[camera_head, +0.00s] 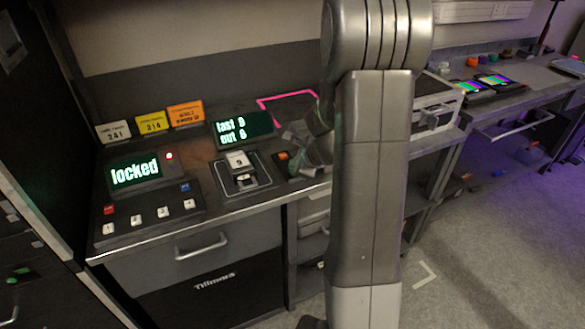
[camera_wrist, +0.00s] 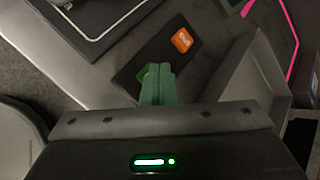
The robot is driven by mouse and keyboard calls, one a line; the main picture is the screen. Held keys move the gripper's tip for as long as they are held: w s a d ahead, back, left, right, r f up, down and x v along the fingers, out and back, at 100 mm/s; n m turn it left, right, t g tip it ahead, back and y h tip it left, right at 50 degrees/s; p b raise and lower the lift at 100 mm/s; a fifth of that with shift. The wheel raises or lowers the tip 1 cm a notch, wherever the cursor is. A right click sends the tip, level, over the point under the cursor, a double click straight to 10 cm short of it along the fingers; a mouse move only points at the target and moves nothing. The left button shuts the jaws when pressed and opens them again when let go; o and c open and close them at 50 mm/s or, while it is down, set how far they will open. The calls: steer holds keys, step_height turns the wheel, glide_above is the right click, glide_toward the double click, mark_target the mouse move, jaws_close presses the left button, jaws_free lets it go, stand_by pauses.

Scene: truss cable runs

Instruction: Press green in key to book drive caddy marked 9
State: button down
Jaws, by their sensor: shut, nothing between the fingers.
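My gripper (camera_wrist: 157,69) is shut and empty. Its green fingers sit over a dark key plate in the wrist view, and I cannot tell whether the tips touch it. An orange key (camera_wrist: 182,40) shows on that plate beyond the fingertips, and in the head view (camera_head: 283,155). The drive caddy marked 9 (camera_head: 238,162) sits in a framed slot on the bench. A display (camera_head: 243,128) behind it reads "last 9" and "out 6". In the head view my arm hides part of the bench.
A console (camera_head: 150,205) on the left has a "locked" display (camera_head: 135,171), a red light and several keys. White, yellow and orange cards (camera_head: 152,122) stand behind it. A grey tray (camera_wrist: 250,75) lies right of my fingers. A pink outline (camera_head: 285,97) marks the bench.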

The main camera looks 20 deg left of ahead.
steer(key=shift+r+p, duration=0.5)
steer(key=shift+r, duration=0.2)
step_height(320, 180, up, 5)
steer(key=p, duration=0.4)
steer(key=shift+r+p, duration=0.1)
steer(key=shift+p, duration=0.25)
